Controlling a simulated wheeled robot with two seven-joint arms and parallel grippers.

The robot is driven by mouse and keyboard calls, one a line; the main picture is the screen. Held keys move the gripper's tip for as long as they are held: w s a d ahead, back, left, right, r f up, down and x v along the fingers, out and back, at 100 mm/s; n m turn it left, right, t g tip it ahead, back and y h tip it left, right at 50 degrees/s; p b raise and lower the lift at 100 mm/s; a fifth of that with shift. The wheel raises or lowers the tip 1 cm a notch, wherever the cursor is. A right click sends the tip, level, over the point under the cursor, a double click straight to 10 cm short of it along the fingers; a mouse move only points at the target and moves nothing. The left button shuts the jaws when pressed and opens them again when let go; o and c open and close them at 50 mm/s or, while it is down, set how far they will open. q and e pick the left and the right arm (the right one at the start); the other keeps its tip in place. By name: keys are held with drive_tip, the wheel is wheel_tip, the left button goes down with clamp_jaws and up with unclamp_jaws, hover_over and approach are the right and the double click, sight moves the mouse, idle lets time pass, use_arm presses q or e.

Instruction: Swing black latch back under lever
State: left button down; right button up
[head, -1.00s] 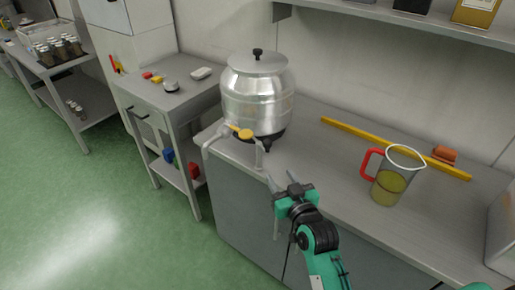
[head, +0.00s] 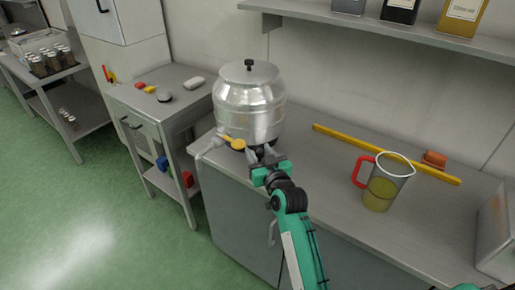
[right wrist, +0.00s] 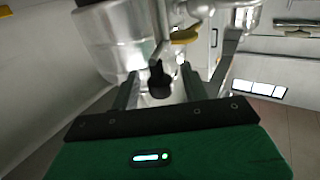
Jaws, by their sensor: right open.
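The steel drum (head: 249,100) stands on the counter with its tap and yellow lever (head: 238,144) low at the front. In the right wrist view the yellow lever (right wrist: 186,35) shows near the top, beside the metal tap. The black latch (right wrist: 159,80) hangs below it, between the spread fingers of my right gripper (right wrist: 180,74). I cannot tell whether a finger touches it. In the head view my right gripper (head: 262,156) is open at the drum's foot, right of the lever, and hides the latch. My left gripper is not in view.
On the counter (head: 325,195), a jug with a red handle (head: 382,184) holds yellow liquid, right of my arm. A long yellow bar (head: 385,155) and an orange block (head: 434,159) lie behind it. A side table (head: 150,103) stands left. The counter's front edge runs below the tap.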

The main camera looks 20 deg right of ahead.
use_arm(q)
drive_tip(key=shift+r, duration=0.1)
use_arm(e)
drive_tip(key=shift+w+a, duration=0.1)
drive_tip(key=shift+w, duration=0.7)
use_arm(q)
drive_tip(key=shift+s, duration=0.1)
use_arm(e)
drive_tip(key=shift+c, duration=0.5)
drive_tip(key=c, duration=0.9)
